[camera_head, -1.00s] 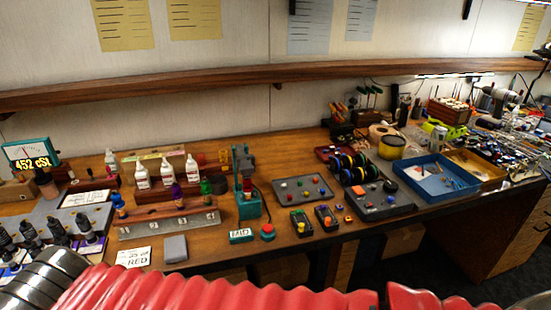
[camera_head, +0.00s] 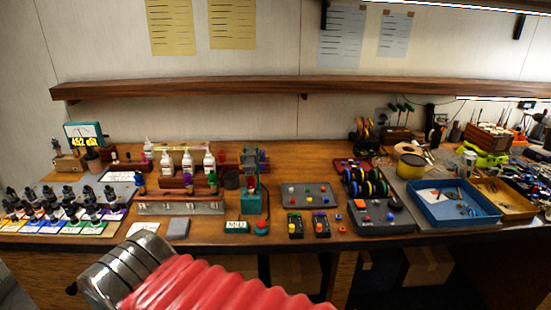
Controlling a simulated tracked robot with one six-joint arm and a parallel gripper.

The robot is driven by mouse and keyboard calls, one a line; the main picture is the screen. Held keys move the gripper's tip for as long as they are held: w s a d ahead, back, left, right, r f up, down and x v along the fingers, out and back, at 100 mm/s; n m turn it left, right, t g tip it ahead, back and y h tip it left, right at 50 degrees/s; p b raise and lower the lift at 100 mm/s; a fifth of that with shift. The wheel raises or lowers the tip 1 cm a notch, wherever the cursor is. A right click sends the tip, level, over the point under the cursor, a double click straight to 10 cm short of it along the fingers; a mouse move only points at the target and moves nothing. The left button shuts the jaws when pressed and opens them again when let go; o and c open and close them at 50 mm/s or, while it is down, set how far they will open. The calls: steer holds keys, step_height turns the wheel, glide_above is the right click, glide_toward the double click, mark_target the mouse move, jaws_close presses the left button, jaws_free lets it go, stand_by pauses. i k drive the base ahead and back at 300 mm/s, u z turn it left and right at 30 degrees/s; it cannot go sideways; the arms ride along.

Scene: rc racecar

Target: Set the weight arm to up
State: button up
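A teal upright device (camera_head: 251,200) stands near the front middle of the bench, with some dark and red parts on its column. I cannot make out a separate weight arm on it at this size. A small teal box (camera_head: 236,227) in front of it carries a label that appears to read MID. A red button (camera_head: 262,226) sits just right of that box. My arm, with a red ribbed sleeve and a grey ribbed section, crosses the bottom foreground. My gripper is not visible.
Bottles stand on a wooden rack (camera_head: 184,183) left of the device. A grey panel with coloured knobs (camera_head: 308,196) and small button boxes (camera_head: 295,224) are to its right. A blue tray (camera_head: 452,206) is farther right. A shelf (camera_head: 290,86) runs along the wall.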

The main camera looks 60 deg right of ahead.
mark_target(249, 164)
steer(key=u, duration=0.05)
steer(key=i, duration=1)
steer(key=z, duration=0.05)
